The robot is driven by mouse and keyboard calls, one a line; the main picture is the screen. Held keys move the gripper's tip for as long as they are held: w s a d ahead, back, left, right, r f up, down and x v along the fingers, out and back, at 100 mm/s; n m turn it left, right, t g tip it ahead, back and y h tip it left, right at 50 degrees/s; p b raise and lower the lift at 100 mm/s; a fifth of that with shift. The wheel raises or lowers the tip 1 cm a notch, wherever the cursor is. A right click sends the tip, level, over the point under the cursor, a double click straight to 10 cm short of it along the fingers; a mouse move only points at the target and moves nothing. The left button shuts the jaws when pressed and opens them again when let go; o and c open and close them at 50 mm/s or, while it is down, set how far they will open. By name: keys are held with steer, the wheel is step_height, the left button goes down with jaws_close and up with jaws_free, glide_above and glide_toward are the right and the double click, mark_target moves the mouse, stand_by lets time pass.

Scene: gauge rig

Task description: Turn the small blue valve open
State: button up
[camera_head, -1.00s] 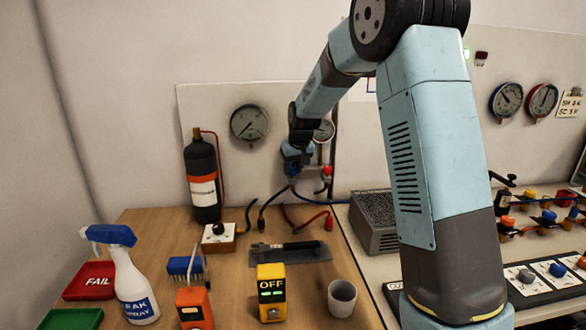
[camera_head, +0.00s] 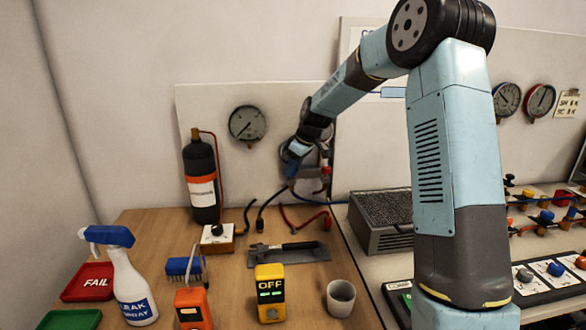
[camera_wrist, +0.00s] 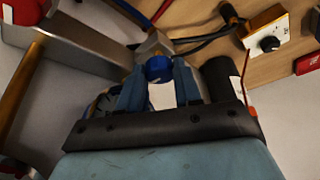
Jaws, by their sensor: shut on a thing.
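The small blue valve (camera_wrist: 158,69) is a round blue knob on a grey metal block (camera_wrist: 150,47), seen in the wrist view. My gripper (camera_wrist: 158,76) has its two blue fingers on either side of the knob and is shut on it. In the head view my gripper (camera_head: 293,160) reaches the pipework at the back of the wooden bench, in front of the wall panel. There my wrist covers much of the valve, and its turn angle cannot be read.
A red fitting (camera_head: 327,171) sits close to the right of my gripper. A black cylinder (camera_head: 201,178) stands to the left, with a round gauge (camera_head: 247,124) above. Hoses (camera_head: 303,218) lie below. A grey vented box (camera_head: 380,222) stands to the right.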

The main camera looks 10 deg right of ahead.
stand_by(0.5)
steer(key=o, duration=1)
steer(key=shift+o, duration=0.2)
steer(key=shift+r, duration=0.1)
steer(key=v, duration=1.3)
steer(key=shift+r, duration=0.2)
steer(key=shift+d, duration=0.1)
